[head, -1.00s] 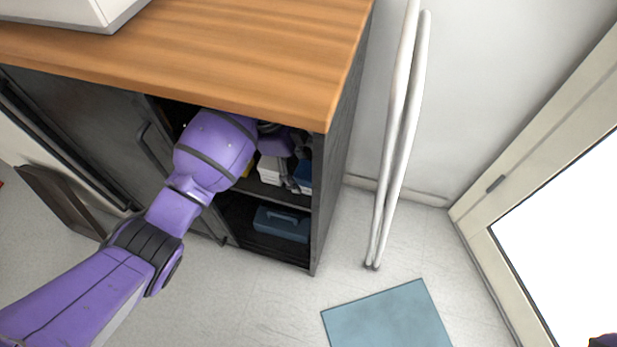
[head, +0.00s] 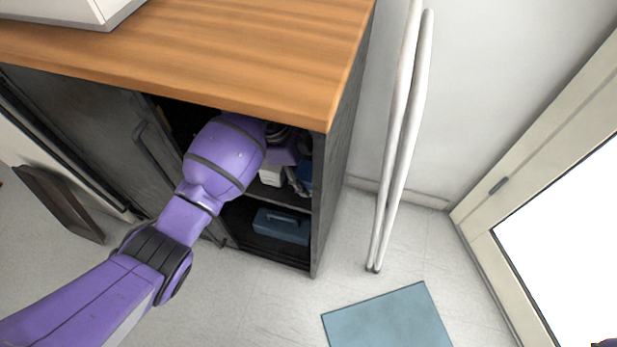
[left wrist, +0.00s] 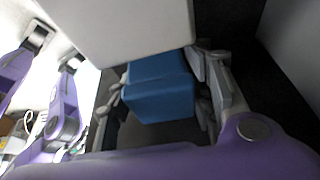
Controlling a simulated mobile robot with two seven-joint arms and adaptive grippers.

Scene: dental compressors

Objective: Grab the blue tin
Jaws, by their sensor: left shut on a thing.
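The blue tin (left wrist: 160,92) is a plain blue box between the fingers of my left gripper (left wrist: 160,100) in the left wrist view. The fingers are shut on its two sides. In the head view a small part of the blue tin (head: 306,175) shows on the cabinet's upper shelf, beside the grey fingers of my left gripper (head: 297,182). My purple wrist hides much of that shelf.
A white box (left wrist: 120,28) is close to the blue tin; it also shows in the head view (head: 271,176). A blue-grey toolbox (head: 282,226) sits on the lower shelf. The wooden counter (head: 200,45) overhangs the opening, and the cabinet's side wall (head: 335,185) is close on the right.

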